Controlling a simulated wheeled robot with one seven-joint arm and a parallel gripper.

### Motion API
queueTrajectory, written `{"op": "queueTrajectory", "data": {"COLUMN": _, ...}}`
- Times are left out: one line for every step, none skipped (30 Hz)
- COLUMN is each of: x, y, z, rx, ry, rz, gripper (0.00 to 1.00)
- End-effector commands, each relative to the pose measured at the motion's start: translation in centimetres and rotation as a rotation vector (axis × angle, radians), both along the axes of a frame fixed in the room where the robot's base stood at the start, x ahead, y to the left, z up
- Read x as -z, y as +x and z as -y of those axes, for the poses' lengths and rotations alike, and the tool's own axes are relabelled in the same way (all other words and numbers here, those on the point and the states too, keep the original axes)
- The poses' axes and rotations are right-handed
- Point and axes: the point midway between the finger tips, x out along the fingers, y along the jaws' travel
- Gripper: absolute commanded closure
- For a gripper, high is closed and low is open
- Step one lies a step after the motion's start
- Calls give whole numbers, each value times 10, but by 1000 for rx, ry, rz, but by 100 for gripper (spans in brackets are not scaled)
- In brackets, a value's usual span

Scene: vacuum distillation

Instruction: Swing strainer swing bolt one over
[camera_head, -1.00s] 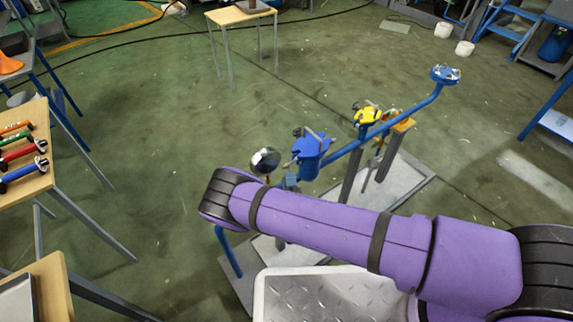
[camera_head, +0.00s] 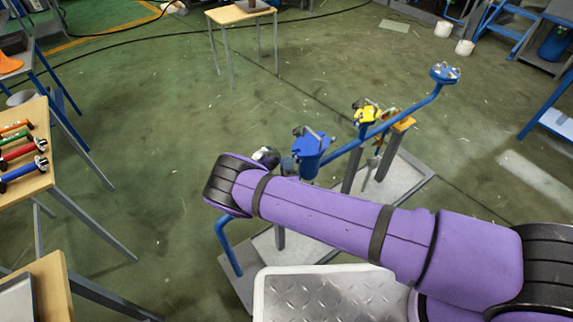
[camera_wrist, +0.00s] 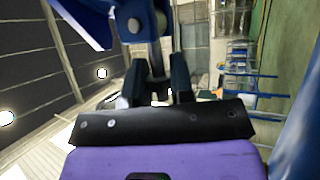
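The blue strainer (camera_head: 312,146) sits on the blue pipe line in the head view, with grey bolt hardware (camera_head: 300,131) at its top.
A yellow valve (camera_head: 367,114) and a blue flange (camera_head: 445,73) lie farther along the blue pipe (camera_head: 400,113). A wooden table (camera_head: 30,186) with coloured tools stands at the left. A small table (camera_head: 238,15) stands at the back. The green floor between them is open.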

Motion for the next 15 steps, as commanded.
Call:
{"op": "queueTrajectory", "data": {"x": 0, "y": 0, "z": 0, "rx": 0, "ry": 3, "rz": -3, "gripper": 100}}
{"op": "queueTrajectory", "data": {"x": -1, "y": 0, "z": 0, "rx": 1, "ry": 7, "rz": -5, "gripper": 100}}
{"op": "queueTrajectory", "data": {"x": -1, "y": 0, "z": 0, "rx": 1, "ry": 17, "rz": -11, "gripper": 100}}
{"op": "queueTrajectory", "data": {"x": -2, "y": 0, "z": 0, "rx": 1, "ry": 28, "rz": -18, "gripper": 100}}
{"op": "queueTrajectory", "data": {"x": -3, "y": 0, "z": 0, "rx": 2, "ry": 41, "rz": -28, "gripper": 100}}
{"op": "queueTrajectory", "data": {"x": -4, "y": 0, "z": 0, "rx": 2, "ry": 58, "rz": -40, "gripper": 100}}
{"op": "queueTrajectory", "data": {"x": -4, "y": 0, "z": 0, "rx": 2, "ry": 72, "rz": -51, "gripper": 100}}
{"op": "queueTrajectory", "data": {"x": -5, "y": 0, "z": 0, "rx": 2, "ry": 85, "rz": -59, "gripper": 100}}
{"op": "queueTrajectory", "data": {"x": -6, "y": 0, "z": 0, "rx": 1, "ry": 100, "rz": -69, "gripper": 100}}
{"op": "queueTrajectory", "data": {"x": -6, "y": 0, "z": 0, "rx": 1, "ry": 107, "rz": -74, "gripper": 100}}
{"op": "queueTrajectory", "data": {"x": -6, "y": 0, "z": 0, "rx": 1, "ry": 111, "rz": -77, "gripper": 100}}
{"op": "queueTrajectory", "data": {"x": -6, "y": 0, "z": 1, "rx": 1, "ry": 112, "rz": -78, "gripper": 100}}
{"op": "queueTrajectory", "data": {"x": -6, "y": 0, "z": 1, "rx": 0, "ry": 111, "rz": -78, "gripper": 100}}
{"op": "queueTrajectory", "data": {"x": -6, "y": -1, "z": 1, "rx": 0, "ry": 112, "rz": -77, "gripper": 100}}
{"op": "queueTrajectory", "data": {"x": -6, "y": -1, "z": 1, "rx": 1, "ry": 111, "rz": -77, "gripper": 100}}
